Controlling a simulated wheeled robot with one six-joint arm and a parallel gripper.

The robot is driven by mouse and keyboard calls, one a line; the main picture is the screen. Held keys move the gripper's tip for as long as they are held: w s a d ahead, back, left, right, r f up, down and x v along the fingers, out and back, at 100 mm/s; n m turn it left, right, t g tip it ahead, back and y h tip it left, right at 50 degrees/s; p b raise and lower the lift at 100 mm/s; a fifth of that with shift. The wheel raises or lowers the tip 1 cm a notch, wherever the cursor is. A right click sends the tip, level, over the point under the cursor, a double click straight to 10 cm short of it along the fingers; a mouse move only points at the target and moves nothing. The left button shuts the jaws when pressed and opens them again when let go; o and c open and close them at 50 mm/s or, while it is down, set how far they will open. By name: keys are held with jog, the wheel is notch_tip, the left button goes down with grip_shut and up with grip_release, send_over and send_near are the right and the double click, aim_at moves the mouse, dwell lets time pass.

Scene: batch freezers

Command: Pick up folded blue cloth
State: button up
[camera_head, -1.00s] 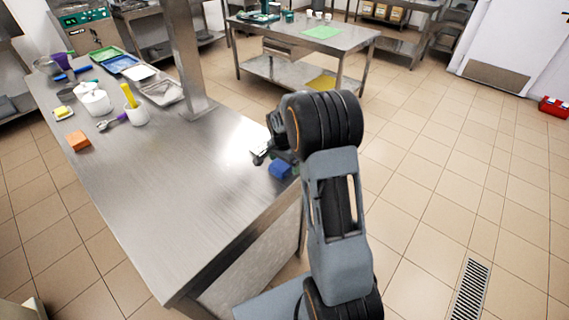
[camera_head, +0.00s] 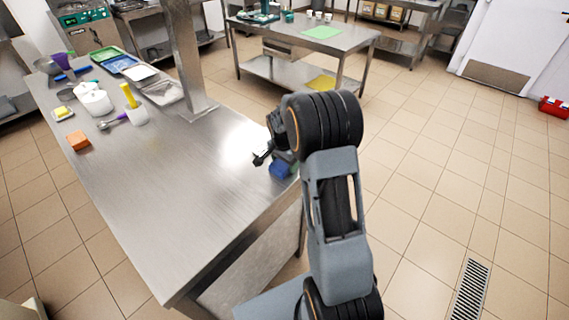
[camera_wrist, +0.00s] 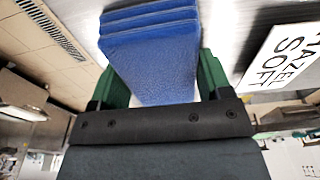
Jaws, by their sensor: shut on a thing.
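The folded blue cloth (camera_head: 280,169) is at the right edge of the steel table, under my gripper (camera_head: 268,158). In the wrist view the cloth (camera_wrist: 155,55) shows as several stacked blue layers. It fills the space between the two green fingers of my gripper (camera_wrist: 155,80), which are shut on it. From these views I cannot tell whether the cloth still touches the table top. My arm hides part of the cloth and gripper in the head view.
The steel table (camera_head: 190,210) is mostly clear in front. Its left end holds an orange block (camera_head: 78,141), white tubs (camera_head: 97,103), a white pot with a yellow handle (camera_head: 136,117) and trays. A post (camera_head: 183,60) stands behind. A white sign (camera_wrist: 285,55) shows in the wrist view.

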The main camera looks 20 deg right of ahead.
jog(key=shift+r, duration=0.1)
jog(key=shift+r, duration=0.25)
notch_tip(320, 180, up, 2)
jog(key=shift+r+b, duration=0.15)
jog(key=shift+b, duration=0.4)
jog(key=shift+s+d+r+b, duration=0.4)
jog(key=shift+s+d+r, duration=0.5)
jog(key=shift+s+r, duration=1)
jog(key=shift+s+d+r+b, duration=0.45)
jog(key=shift+s+d+r, duration=0.4)
jog(key=shift+s+r, duration=1.1)
jog(key=shift+s+d+r+b, duration=0.4)
jog(key=shift+s+d+r, duration=0.65)
jog(key=shift+s, duration=1.6)
jog(key=shift+a+r, duration=0.1)
jog(key=shift+a, duration=0.05)
jog(key=o, duration=0.3)
jog(key=shift+c, duration=1.1)
